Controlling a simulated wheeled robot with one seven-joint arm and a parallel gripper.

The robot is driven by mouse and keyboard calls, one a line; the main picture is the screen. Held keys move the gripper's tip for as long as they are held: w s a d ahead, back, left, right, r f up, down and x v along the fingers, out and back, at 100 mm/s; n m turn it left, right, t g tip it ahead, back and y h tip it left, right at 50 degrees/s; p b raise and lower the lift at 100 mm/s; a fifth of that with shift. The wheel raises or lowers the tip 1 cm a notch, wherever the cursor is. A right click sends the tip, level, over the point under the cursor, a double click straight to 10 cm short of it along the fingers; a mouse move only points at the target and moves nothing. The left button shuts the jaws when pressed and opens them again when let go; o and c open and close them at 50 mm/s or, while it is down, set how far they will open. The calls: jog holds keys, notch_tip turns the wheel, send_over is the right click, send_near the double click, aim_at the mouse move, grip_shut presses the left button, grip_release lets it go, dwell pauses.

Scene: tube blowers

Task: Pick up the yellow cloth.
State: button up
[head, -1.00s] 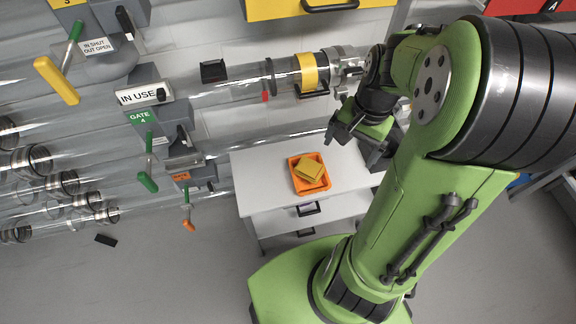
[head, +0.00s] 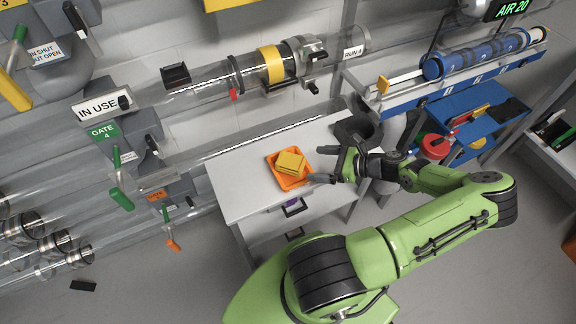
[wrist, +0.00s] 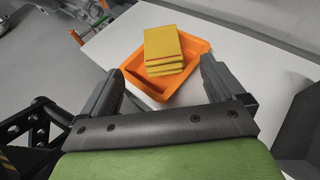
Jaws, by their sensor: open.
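Several yellow cloths (head: 291,161) lie folded in a stack in a shallow orange tray (head: 281,183) on a white cabinet top (head: 235,195). In the wrist view the yellow stack (wrist: 163,48) sits in the orange tray (wrist: 197,45), straight ahead of the jaws. My gripper (head: 322,165) is just right of the tray in the head view, with its fingers pointing toward it. In the wrist view my gripper (wrist: 160,88) is open, with nothing between its fingers. The fingers appear short of the cloths; I cannot tell the exact gap.
Clear tubes run above and behind the cabinet, with a yellow-banded one (head: 271,65) nearest. A blue shelf (head: 478,130) stands at the right.

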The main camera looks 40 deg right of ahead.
aim_at(298, 162)
jog(key=b+x, duration=0.3)
jog(key=x, duration=0.7)
jog(key=shift+w+f, duration=0.2)
jog(key=shift+f, duration=0.1)
jog(key=shift+c, duration=0.3)
jog(key=c, duration=1.1)
jog(key=shift+o, duration=0.2)
notch_tip(298, 162, up, 10)
jog(key=p, duration=0.4)
jog(key=shift+r, duration=0.15)
